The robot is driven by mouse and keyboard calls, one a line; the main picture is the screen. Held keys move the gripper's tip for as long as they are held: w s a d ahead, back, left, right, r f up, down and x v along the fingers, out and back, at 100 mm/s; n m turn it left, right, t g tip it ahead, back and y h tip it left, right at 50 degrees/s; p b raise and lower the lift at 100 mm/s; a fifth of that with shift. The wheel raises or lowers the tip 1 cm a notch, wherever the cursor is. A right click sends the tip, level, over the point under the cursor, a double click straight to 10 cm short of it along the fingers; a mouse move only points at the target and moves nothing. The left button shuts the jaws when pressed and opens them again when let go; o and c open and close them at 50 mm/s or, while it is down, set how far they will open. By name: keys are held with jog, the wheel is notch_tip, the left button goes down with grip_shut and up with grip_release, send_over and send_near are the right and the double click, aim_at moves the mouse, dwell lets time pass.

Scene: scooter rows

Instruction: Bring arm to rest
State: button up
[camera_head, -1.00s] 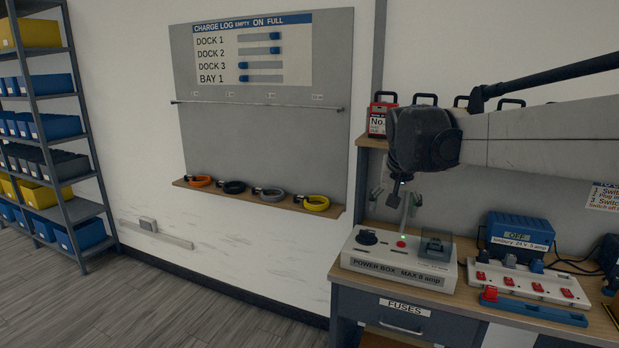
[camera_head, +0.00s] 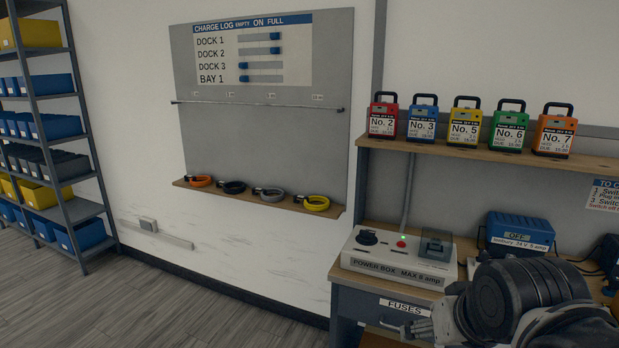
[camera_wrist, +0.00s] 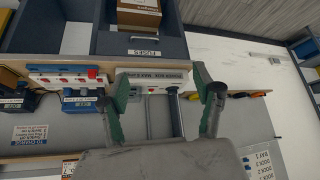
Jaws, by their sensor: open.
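My gripper (camera_wrist: 162,76) shows in the wrist view with its two dark green fingers spread apart and nothing between them. In the wrist view, turned upside down, the power box (camera_wrist: 150,76) lies beyond the fingers.
Several numbered battery packs (camera_head: 453,125) stand on the upper shelf (camera_head: 480,156). A blue charger (camera_head: 520,234) is on the bench, partly near my arm. Coloured rings (camera_head: 318,203) lie on the wall ledge under the charge log board (camera_head: 252,50). Floor at left (camera_head: 150,310) is clear.

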jog(key=s+f, duration=0.2)
jog(key=s, duration=0.1)
jog(key=shift+f, duration=0.3)
dwell(0.6)
